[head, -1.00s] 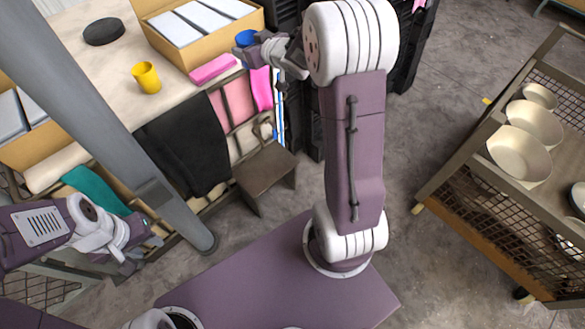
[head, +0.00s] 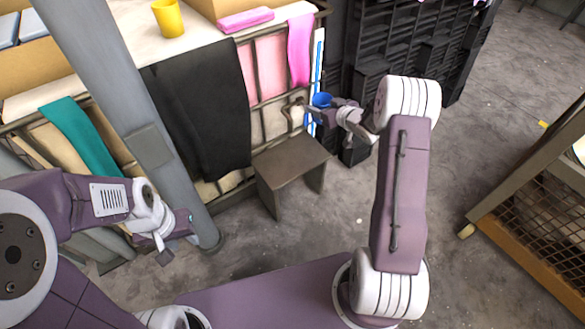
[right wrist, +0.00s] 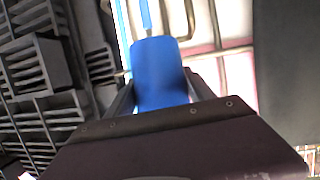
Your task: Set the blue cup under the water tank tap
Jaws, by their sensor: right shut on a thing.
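The blue cup (head: 321,99) is held up in the air by my right gripper (head: 328,112), off the right end of the cloth-hung table. In the right wrist view the cup (right wrist: 160,75) sits between the two fingers, which press on its sides. My left gripper (head: 172,240) hangs empty at the lower left, beside the grey post; its jaw gap is too small to read. I cannot make out a water tank or its tap in these views.
A low dark stool (head: 290,165) stands on the floor below the cup. Black stacked crates (head: 420,50) stand behind it to the right. A yellow cup (head: 168,18) is on the table. A wire-sided rack (head: 530,215) is at right. Floor between stool and rack is clear.

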